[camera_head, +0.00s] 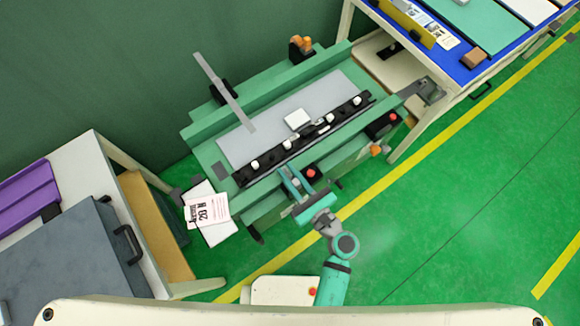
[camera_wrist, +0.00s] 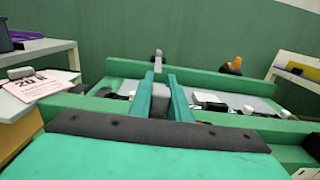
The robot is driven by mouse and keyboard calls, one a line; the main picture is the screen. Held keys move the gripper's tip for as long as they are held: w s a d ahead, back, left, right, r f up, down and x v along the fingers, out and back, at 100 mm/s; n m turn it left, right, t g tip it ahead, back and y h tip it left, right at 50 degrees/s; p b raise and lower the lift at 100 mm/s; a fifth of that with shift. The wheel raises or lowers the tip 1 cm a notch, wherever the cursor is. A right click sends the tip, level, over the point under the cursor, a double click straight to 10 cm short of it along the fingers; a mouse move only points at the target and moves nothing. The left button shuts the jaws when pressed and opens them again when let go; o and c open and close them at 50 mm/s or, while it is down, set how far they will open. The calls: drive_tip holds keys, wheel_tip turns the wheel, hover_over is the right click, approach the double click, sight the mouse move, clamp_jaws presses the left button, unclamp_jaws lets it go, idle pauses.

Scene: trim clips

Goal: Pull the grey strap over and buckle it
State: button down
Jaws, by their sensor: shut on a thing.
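The grey strap (camera_head: 224,92) runs from the back left over the green bench fixture, and its near end lies over the grey panel. It also shows in the wrist view (camera_wrist: 158,61), upright beyond my fingertips. My gripper (camera_head: 284,171) is at the front edge of the black trim strip (camera_head: 330,134), apart from the strap's near end in the head view. In the wrist view my two teal fingers (camera_wrist: 161,76) stand a little apart. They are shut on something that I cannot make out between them. No buckle can be told apart clearly.
White clips sit along the black strip, and a white block (camera_head: 298,119) lies on the grey panel (camera_head: 238,148). Red buttons (camera_head: 311,174) are on the fixture's front. A paper sign (camera_head: 208,211) is at left, a blue-edged table (camera_head: 470,62) at right. Green floor at right is clear.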

drive_tip(key=shift+s+d+f, duration=0.1)
drive_tip(key=shift+s+d, duration=0.05)
drive_tip(key=shift+d, duration=0.05)
drive_tip(key=c, duration=1.6)
unclamp_jaws()
drive_tip(key=shift+c, duration=0.2)
drive_tip(key=shift+a, duration=0.1)
drive_tip(key=v, duration=1.1)
